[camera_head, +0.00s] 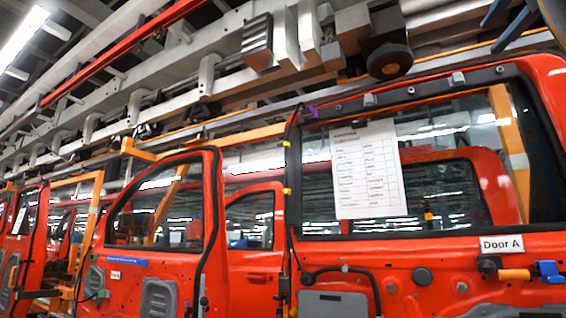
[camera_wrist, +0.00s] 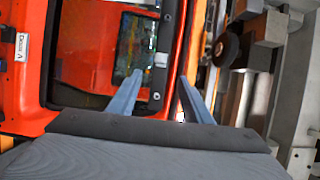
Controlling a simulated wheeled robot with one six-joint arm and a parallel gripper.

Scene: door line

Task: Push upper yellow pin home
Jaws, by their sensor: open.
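The upper yellow pin (camera_head: 286,143) shows in the head view as a small yellow piece on the left edge of Door A (camera_head: 430,262). A second yellow pin (camera_head: 287,190) sits lower on the same edge. How far either pin sticks out is too small to tell. My gripper (camera_wrist: 160,75) shows only in the wrist view, with its two blue-grey fingers apart and nothing seen between their tips. The fingers point toward the red door frame and its dark trim, which appear turned sideways. I cannot make out a yellow pin in the wrist view.
A purple clip (camera_head: 310,112) sits at the door's upper left corner. A paper sheet (camera_head: 368,170) hangs on the window. An orange handle (camera_head: 514,274) and a blue piece (camera_head: 549,271) are at lower right. Grey overhead beams (camera_head: 225,75) run above the doors.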

